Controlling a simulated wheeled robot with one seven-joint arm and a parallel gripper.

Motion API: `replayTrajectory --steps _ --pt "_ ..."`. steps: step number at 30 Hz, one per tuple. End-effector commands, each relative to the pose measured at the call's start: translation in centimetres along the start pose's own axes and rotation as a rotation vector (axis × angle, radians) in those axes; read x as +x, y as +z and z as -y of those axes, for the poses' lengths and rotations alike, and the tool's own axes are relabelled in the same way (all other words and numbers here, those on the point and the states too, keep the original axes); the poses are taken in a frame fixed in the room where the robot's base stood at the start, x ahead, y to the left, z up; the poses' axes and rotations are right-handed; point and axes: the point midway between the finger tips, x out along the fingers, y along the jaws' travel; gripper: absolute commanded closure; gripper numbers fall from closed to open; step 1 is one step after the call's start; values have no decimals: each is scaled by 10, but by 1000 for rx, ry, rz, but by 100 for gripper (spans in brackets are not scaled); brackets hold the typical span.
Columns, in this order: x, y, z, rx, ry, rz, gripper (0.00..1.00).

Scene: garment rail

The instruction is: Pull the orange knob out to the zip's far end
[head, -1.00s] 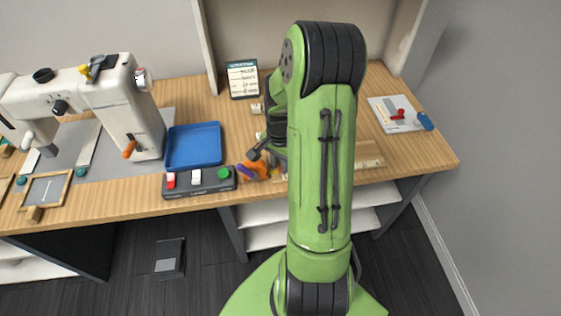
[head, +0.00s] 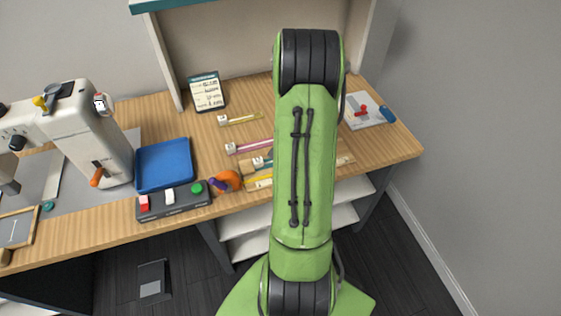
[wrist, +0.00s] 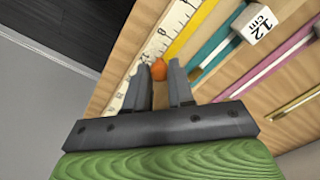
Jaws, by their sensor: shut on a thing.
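The orange knob (wrist: 159,69) shows in the wrist view between the fingertips of my gripper (wrist: 161,72), which is shut on it. The knob sits at the near end of the visible yellow zip strip (wrist: 192,28), which runs up and to the right beside a white ruler (wrist: 163,32). The fingers hide part of the strip. In the head view my green arm hides the gripper and knob; one end of a yellow strip (head: 262,183) shows left of the arm.
A teal zip (wrist: 217,48) and a pink zip (wrist: 275,62) lie alongside, with a white block marked 12 cm (wrist: 256,23). In the head view, a blue tray (head: 164,165), a switch box (head: 173,201) and an orange-and-purple item (head: 226,181) stand left of the arm.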

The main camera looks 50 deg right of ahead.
Motion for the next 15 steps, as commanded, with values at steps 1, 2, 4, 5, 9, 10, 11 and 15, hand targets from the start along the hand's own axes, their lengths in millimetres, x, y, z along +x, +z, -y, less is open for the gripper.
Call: replayTrajectory --steps 1,2,4,5,9,10,11,15 --pt "0 0 1 -4 -3 0 100" --pt "0 0 1 -4 -3 0 100" --pt "0 0 1 -4 -3 0 100" --pt "0 0 1 -4 -3 0 100" --pt "0 0 1 -4 -3 0 70" --pt "0 0 1 -4 -3 0 65" --pt "0 0 1 -4 -3 0 60" --pt "0 0 1 -3 -2 0 52"
